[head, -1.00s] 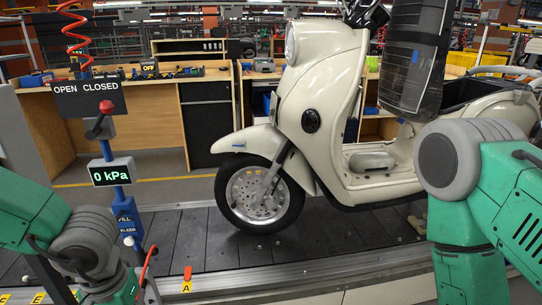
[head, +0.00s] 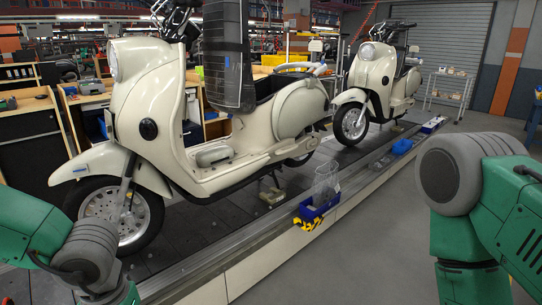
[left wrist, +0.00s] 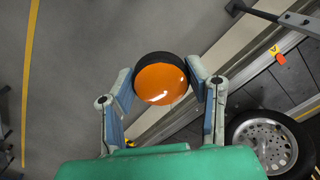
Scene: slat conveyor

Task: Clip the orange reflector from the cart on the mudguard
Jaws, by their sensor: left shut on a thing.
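In the left wrist view the orange reflector (left wrist: 162,82), a round disc with a dark rim, sits between the two fingertips of my left gripper (left wrist: 162,85), which is shut on it. The cream mudguard (head: 103,164) covers the front wheel of the near scooter at the left of the head view, with a small blue mark (head: 80,169) on it. In the left wrist view that scooter's wheel (left wrist: 264,146) is at the lower right, apart from the reflector. The head view shows parts of both my arms, but neither gripper's fingers.
The near scooter stands on the dark slat conveyor (head: 235,222). A second cream scooter (head: 378,78) stands farther along it. A blue bin (head: 316,207) sits at the conveyor's edge. A wheeled shelf cart (head: 450,88) is at the back right.

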